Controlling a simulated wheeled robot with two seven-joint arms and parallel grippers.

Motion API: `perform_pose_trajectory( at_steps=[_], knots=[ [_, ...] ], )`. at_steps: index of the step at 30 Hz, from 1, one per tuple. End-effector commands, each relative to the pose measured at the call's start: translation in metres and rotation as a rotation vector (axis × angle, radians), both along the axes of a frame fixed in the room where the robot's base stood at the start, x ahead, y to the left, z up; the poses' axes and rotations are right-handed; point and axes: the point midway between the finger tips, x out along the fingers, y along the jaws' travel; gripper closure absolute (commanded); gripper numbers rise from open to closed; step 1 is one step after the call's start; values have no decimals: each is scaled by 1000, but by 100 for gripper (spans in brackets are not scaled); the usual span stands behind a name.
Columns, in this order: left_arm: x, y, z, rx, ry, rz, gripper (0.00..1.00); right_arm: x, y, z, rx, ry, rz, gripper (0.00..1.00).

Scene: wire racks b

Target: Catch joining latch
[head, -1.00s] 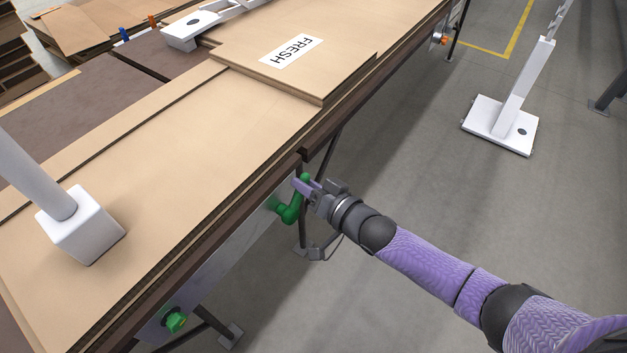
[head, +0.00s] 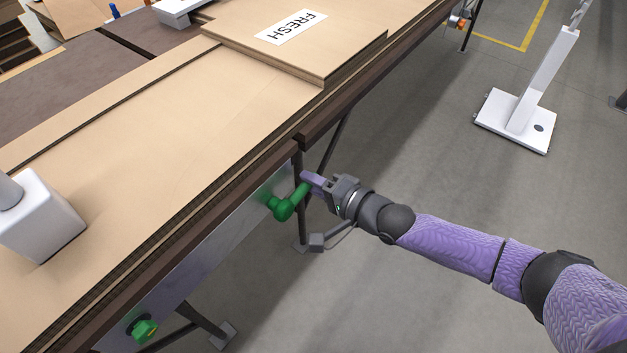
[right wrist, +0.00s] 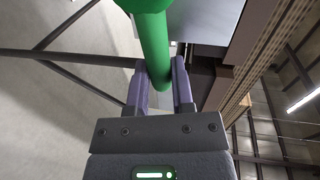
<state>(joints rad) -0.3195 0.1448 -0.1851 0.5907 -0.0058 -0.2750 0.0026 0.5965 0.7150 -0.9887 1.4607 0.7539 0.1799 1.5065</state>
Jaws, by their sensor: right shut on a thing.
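The latch is a green lever (head: 283,207) on a grey metal plate (head: 216,240) on the side of the long table. Its arm slants up and to the right from a round green hub. My right gripper (head: 309,183) is at the lever's outer end, shut on it with its purple fingers. In the right wrist view the green lever (right wrist: 155,45) passes between the two fingers (right wrist: 160,85), which partly hide its end. My left gripper is not in view.
A green knob (head: 142,328) sits lower on the same plate. Dark table legs (head: 334,140) stand close behind my gripper. A white stand (head: 516,121) is on the open grey floor to the right.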

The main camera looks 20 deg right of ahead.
Motion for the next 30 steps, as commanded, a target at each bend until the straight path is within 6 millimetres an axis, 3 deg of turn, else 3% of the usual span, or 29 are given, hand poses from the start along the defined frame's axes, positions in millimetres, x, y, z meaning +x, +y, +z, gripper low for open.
perform_pose_trajectory(
  at_steps=[9, 24, 25, 29, 30],
  knots=[
    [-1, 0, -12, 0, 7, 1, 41, -1, 0, -9, 70, 60, 0, 100],
    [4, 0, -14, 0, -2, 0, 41, -2, 1, -9, 82, 71, -1, 100],
    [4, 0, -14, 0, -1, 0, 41, -2, 1, -9, 82, 71, -1, 67],
    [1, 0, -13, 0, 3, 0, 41, -2, 1, -9, 82, 69, 0, 39],
    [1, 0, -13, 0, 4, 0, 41, -2, 1, -9, 81, 68, 0, 36]
  ],
)
